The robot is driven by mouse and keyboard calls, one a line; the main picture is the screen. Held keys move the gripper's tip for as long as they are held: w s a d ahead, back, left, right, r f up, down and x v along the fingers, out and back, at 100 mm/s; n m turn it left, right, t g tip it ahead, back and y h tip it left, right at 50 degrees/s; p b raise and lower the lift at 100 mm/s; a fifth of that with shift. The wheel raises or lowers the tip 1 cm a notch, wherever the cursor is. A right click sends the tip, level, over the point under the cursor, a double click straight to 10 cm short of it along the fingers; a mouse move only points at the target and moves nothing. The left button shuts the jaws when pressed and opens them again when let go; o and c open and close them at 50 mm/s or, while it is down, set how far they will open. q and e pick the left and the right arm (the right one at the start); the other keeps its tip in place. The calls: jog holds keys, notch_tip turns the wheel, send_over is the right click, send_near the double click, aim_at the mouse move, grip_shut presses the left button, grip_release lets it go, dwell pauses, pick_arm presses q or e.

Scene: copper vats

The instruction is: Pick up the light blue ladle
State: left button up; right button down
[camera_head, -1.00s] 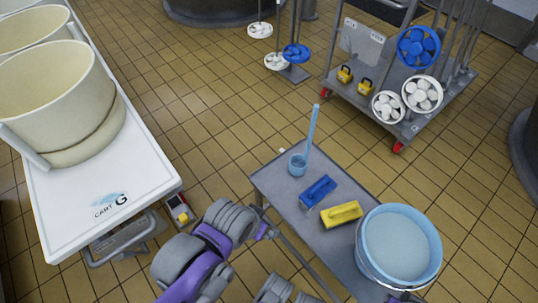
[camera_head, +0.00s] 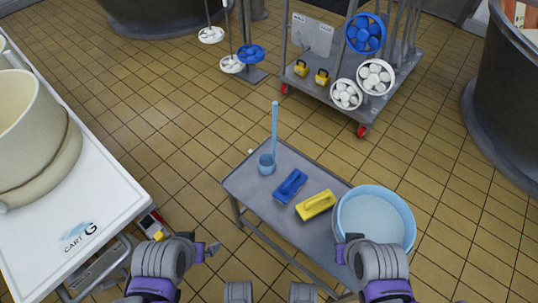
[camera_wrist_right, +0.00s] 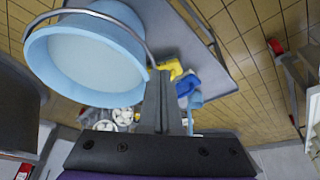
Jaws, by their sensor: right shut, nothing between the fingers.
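The light blue ladle (camera_head: 274,135) stands upright on the grey table, its cup (camera_head: 267,165) at the far left corner and its long handle pointing up. Part of the ladle also shows beyond the fingers in the right wrist view (camera_wrist_right: 195,101). My right gripper (camera_wrist_right: 172,78) is shut and empty; in the head view it is beside the light blue bucket's near left side, apart from the ladle. My left gripper (camera_head: 207,251) hangs left of the table, nearer to me than the ladle and apart from it; its jaw gap is unclear.
A blue scrubber (camera_head: 290,186), a yellow scrubber (camera_head: 316,205) and a light blue bucket (camera_head: 405,208) stand on the grey table (camera_head: 265,207). A white cart (camera_head: 95,190) with cream vats is at the left. A tool trolley (camera_head: 398,75) stands behind. Tiled floor lies between them.

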dwell(0.3)
jog(key=c, duration=1.2)
grip_release()
jog(key=shift+w, duration=0.3)
jog(key=shift+c, duration=0.2)
jog(key=o, duration=0.6)
jog(key=w+r+t, duration=0.1)
jog(key=w, duration=0.2)
jog(key=w+t, duration=0.1)
jog(key=w, duration=0.2)
jog(key=w+r+t, duration=0.1)
jog(key=w, duration=0.2)
jog(key=shift+w+a+r, duration=0.1)
jog(key=shift+w+r, duration=0.2)
jog(key=shift+r, duration=0.05)
jog(key=shift+c, duration=0.2)
jog(key=n+t+y+p, duration=0.25)
jog(key=t+y, duration=0.25)
jog(key=t, duration=0.5)
send_near(275, 109)
jog(key=w, duration=0.3)
jog(key=shift+n, duration=0.45)
jog(key=x, duration=0.5)
jog(key=shift+s+a+b, duration=0.1)
jog(key=shift+a+b, duration=0.2)
jog(key=shift+a, duration=0.05)
jog(key=x, duration=0.6)
